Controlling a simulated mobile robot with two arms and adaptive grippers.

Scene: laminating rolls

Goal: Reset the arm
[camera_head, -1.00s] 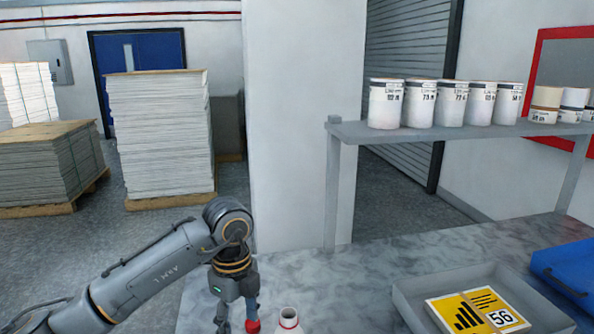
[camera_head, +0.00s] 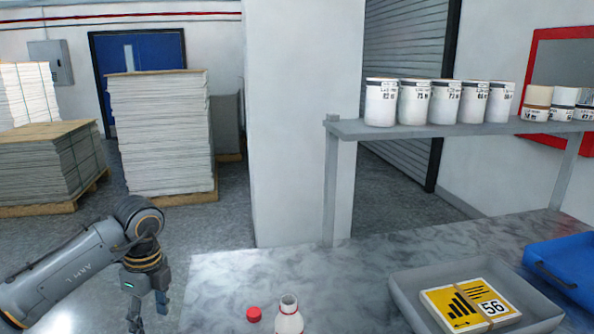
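My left gripper (camera_head: 148,318) hangs at the lower left, beyond the left edge of the worktop, with its fingers pointing down. Its two fingers are apart and nothing shows between them. A red cap (camera_head: 254,314) lies on the grey marbled worktop (camera_head: 230,280), right of the gripper and apart from it. A white bottle (camera_head: 289,318) with a red band and an open neck stands just right of the cap, its lower part cut off by the picture edge. My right gripper is not in view.
A grey tray (camera_head: 408,290) holds a yellow pack marked 56 (camera_head: 468,304). A blue tray (camera_head: 570,262) stands at the right. Paper stacks (camera_head: 158,135) stand on the floor behind. The worktop's middle is clear.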

